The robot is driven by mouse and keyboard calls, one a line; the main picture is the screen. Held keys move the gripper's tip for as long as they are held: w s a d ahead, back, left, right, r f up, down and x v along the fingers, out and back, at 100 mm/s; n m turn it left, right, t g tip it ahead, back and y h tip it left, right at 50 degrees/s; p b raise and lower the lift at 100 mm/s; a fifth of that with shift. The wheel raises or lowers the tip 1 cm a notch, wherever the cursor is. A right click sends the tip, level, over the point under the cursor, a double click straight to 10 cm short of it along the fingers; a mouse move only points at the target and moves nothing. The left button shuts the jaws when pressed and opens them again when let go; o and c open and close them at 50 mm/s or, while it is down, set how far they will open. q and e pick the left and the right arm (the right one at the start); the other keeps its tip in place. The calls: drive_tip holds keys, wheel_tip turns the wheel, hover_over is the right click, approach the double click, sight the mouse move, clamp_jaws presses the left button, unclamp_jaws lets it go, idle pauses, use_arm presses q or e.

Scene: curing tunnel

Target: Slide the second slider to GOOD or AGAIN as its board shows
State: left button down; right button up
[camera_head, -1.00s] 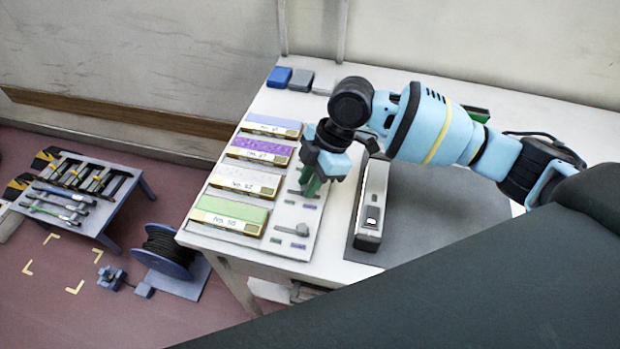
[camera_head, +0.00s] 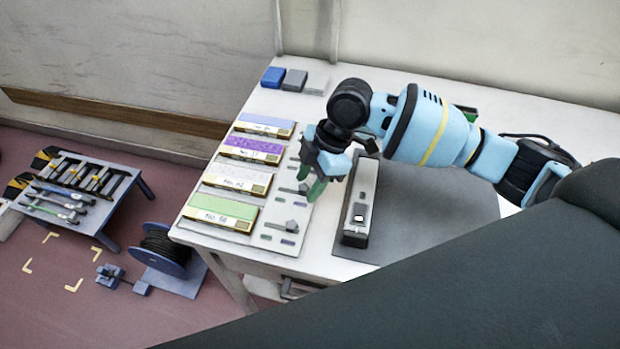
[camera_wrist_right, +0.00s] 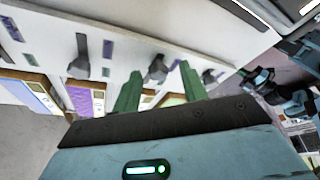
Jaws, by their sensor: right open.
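A pale panel (camera_head: 250,243) on the white table carries a column of boards: a blue one (camera_head: 266,120) at the back, a speckled purple one (camera_head: 252,144), a pale speckled one (camera_head: 236,174) and a green one (camera_head: 224,206) in front. Grey slider knobs sit right of them, between small green and purple marks. My right gripper (camera_head: 311,180) is open and empty over the panel's right edge. In the right wrist view, the knob by the pale board (camera_wrist_right: 157,68) shows between its green fingers; contact cannot be told. The purple board's knob (camera_wrist_right: 80,60) is left of them. My left gripper is out of view.
A long grey device (camera_head: 362,205) stands on a dark mat (camera_head: 430,210) close right of the gripper. Blue and grey blocks (camera_head: 274,77) lie at the table's back. A tool rack (camera_head: 85,185) and a cable reel (camera_head: 165,250) stand on the floor at left.

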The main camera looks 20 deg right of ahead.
drive_tip(key=v, duration=0.8)
drive_tip(key=shift+f, duration=0.1)
idle(0.3)
